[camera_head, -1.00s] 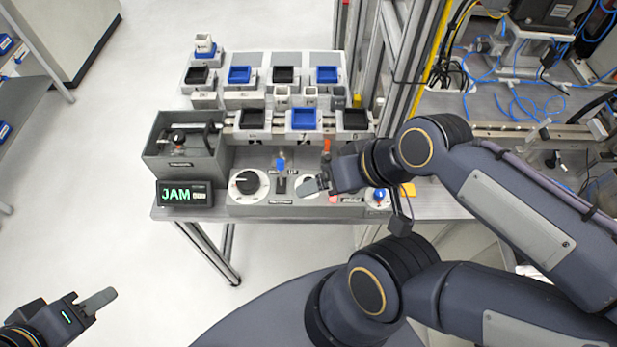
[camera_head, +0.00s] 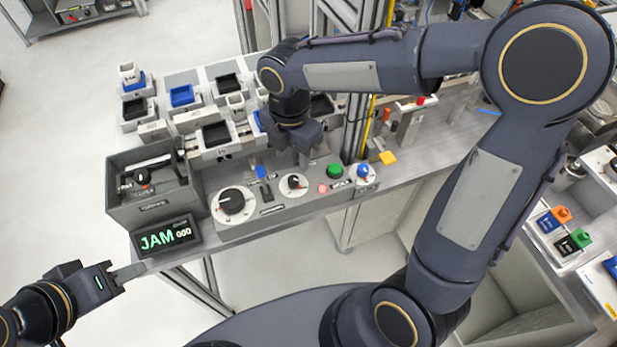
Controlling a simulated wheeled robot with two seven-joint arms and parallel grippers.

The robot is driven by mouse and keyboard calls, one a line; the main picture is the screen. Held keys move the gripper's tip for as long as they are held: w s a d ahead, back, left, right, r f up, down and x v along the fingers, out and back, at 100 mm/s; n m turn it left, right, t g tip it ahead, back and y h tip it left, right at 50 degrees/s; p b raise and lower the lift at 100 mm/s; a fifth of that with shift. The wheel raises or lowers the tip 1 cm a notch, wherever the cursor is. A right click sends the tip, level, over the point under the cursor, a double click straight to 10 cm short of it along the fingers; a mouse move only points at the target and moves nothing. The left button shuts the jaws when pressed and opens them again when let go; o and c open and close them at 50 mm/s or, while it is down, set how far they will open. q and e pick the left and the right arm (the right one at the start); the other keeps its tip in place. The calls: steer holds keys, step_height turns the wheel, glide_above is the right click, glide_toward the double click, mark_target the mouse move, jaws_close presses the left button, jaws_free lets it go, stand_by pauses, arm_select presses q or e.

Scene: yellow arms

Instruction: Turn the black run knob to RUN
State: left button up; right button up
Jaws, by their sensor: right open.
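The control panel (camera_head: 330,200) on the bench has a large black knob (camera_head: 232,201) on a white dial at its left and a smaller black knob (camera_head: 294,182) on a white dial near its middle. The labels are too small to read, so I cannot tell which is the run knob. My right gripper (camera_head: 304,160) points down just behind the smaller knob, apart from it, open and holding nothing that I can see. My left gripper (camera_head: 128,272) is low at the left, in front of the display; its finger gap does not show.
A display (camera_head: 166,237) reads JAM. A grey bin (camera_head: 155,205) stands left. Block holders (camera_head: 215,135) fill the back.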

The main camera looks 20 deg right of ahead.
mark_target(293, 179)
steer(key=shift+f, duration=0.75)
step_height(293, 179, down, 7)
steer(key=shift+r, duration=0.2)
jaws_close()
